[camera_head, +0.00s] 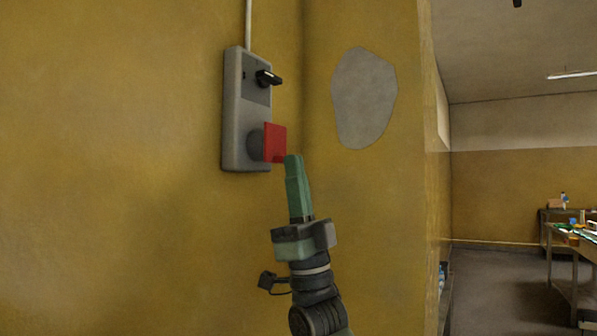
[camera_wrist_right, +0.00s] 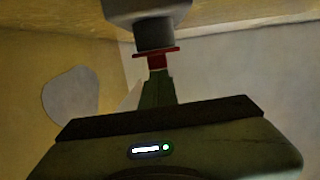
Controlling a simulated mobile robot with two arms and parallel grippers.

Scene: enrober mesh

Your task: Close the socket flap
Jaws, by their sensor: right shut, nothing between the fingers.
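A grey box (camera_head: 246,108) on the yellow wall carries a round dark grey socket (camera_head: 256,141) low on its front. The red square flap (camera_head: 274,141) is at the socket's outer end; I cannot tell how tightly it sits. My right gripper (camera_head: 293,158) is shut and empty, pointing up, with its tips by the flap's lower right corner. In the right wrist view the shut fingers (camera_wrist_right: 157,78) reach to the red flap (camera_wrist_right: 152,52), under the dark socket (camera_wrist_right: 154,35). Whether they touch is unclear. My left gripper is not in view.
A black rotary knob (camera_head: 267,78) sticks out of the box above the socket. A pipe (camera_head: 249,24) runs up from the box. A wall corner stands close to the right, with a grey patch (camera_head: 363,98). A cluttered table (camera_head: 573,236) stands far right.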

